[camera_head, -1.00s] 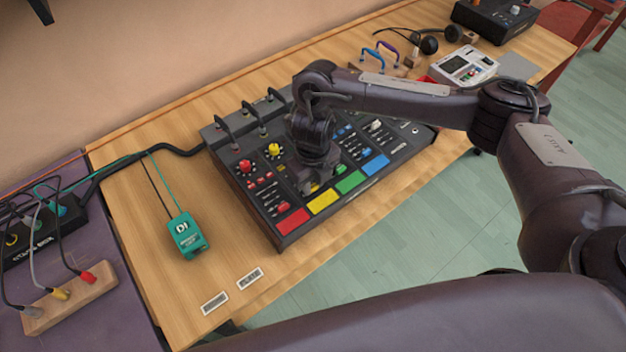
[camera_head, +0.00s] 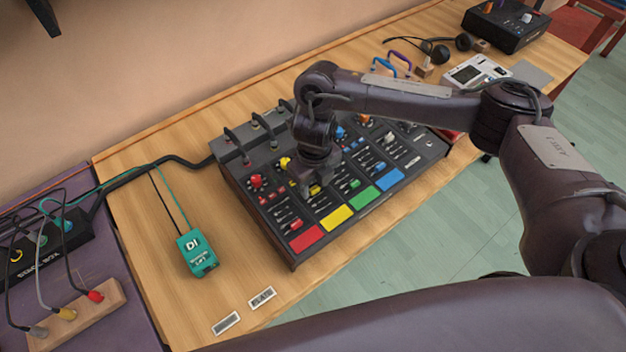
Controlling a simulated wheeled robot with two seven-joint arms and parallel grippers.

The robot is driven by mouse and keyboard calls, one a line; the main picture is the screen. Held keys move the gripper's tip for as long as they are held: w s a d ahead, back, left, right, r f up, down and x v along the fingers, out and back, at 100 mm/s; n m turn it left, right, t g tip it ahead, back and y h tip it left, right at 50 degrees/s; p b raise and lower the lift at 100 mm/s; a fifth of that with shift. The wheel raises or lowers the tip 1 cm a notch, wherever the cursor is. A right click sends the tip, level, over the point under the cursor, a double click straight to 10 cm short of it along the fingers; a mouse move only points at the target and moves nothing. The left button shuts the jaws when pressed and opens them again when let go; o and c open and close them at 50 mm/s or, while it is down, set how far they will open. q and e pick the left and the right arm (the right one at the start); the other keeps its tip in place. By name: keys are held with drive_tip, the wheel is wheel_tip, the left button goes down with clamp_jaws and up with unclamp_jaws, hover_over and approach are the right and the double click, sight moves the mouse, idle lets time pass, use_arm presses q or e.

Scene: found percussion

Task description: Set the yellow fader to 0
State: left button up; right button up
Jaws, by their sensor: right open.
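The mixer (camera_head: 375,215) lies on the wooden table with coloured columns of knobs, faders and pads. Its yellow column has a yellow pad (camera_head: 337,217) at the front and a yellow knob (camera_head: 285,162) partly hidden further back. A small yellow fader cap (camera_head: 315,190) shows at my right gripper's fingertips. My right gripper (camera_head: 306,186) is open and points down over the yellow column. It hides part of the fader's slot, and I cannot tell whether it touches the cap. My left gripper is not in view.
The red fader caps (camera_head: 281,212) sit just left of my right gripper, and blue knobs and caps stand to its right. A green DI box (camera_head: 197,253) lies left of the mixer. Plugs with cables (camera_head: 248,155) rise at the mixer's back edge.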

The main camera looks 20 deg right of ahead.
drive_tip(key=shift+o, duration=0.3)
drive_tip(key=shift+w+a, duration=0.1)
drive_tip(key=shift+w, duration=0.05)
drive_tip(key=shift+w+a+f, duration=0.1)
drive_tip(key=shift+w, duration=0.05)
wheel_tip(320, 180, up, 2)
drive_tip(key=shift+r+p, duration=0.2)
drive_tip(key=shift+p, duration=0.1)
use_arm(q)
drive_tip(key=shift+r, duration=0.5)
use_arm(e)
wheel_tip(320, 180, up, 5)
drive_tip(key=shift+r, duration=0.15)
drive_tip(key=shift+c, duration=0.3)
